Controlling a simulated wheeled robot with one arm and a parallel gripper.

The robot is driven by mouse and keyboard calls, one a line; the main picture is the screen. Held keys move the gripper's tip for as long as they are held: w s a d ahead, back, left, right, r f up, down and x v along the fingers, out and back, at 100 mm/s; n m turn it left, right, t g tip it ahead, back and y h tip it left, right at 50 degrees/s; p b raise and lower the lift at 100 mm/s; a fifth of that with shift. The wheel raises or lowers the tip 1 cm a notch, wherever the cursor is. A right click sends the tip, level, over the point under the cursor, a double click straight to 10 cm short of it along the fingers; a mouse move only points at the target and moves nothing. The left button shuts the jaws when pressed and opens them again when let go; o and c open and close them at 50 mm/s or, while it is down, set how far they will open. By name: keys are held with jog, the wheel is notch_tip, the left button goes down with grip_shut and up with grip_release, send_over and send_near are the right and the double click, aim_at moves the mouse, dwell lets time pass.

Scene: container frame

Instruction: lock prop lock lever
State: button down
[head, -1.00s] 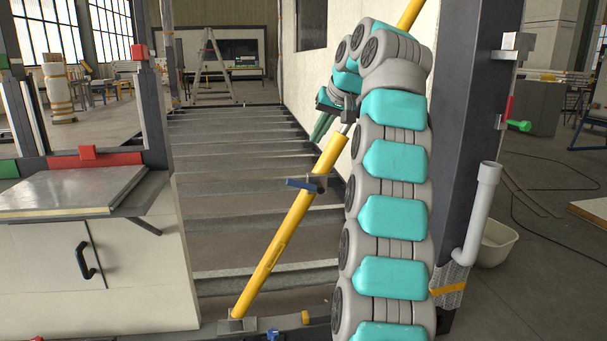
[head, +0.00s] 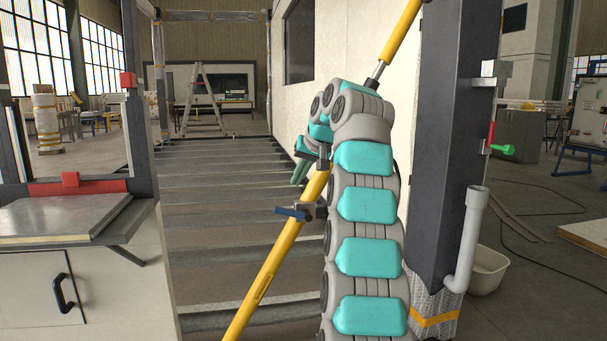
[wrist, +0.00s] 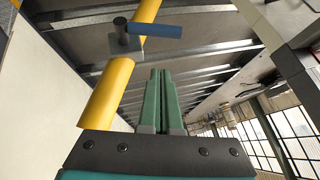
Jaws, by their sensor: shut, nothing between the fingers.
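The prop (head: 268,277) is a yellow tube running diagonally up to the right, with a thinner metal rod showing near its top. Its lock lever (head: 290,213) is a blue bar on a grey collar (head: 313,209) around the tube. In the wrist view the blue lever (wrist: 155,30) sticks out to the right from the collar (wrist: 122,42). My gripper (head: 300,170) has green fingers and is a little above the lever in the head view, apart from it. In the wrist view its fingers (wrist: 158,100) are together and empty, below the lever. My arm hides part of the prop.
A dark post (head: 450,150) with a grey pipe (head: 470,240) stands right of my arm. A cream wall (head: 305,100) lies behind. Metal floor beams (head: 220,200) cross the open frame. A cabinet with a black handle (head: 62,293) is at the left.

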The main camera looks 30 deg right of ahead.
aim_at(290, 214)
jog(key=x, duration=0.4)
jog(key=shift+s+b, duration=0.15)
jog(key=shift+b, duration=0.2)
jog(key=shift+s+a, duration=0.1)
jog(key=shift+s, duration=0.05)
jog(key=shift+f, duration=0.15)
jog(key=shift+s+a+f+b, duration=0.1)
jog(key=shift+a+f+b, duration=0.2)
jog(key=shift+f, duration=0.4)
jog(key=shift+s+a+f+b, duration=0.1)
jog(key=shift+a+f+b, duration=0.15)
jog(key=shift+f, duration=0.5)
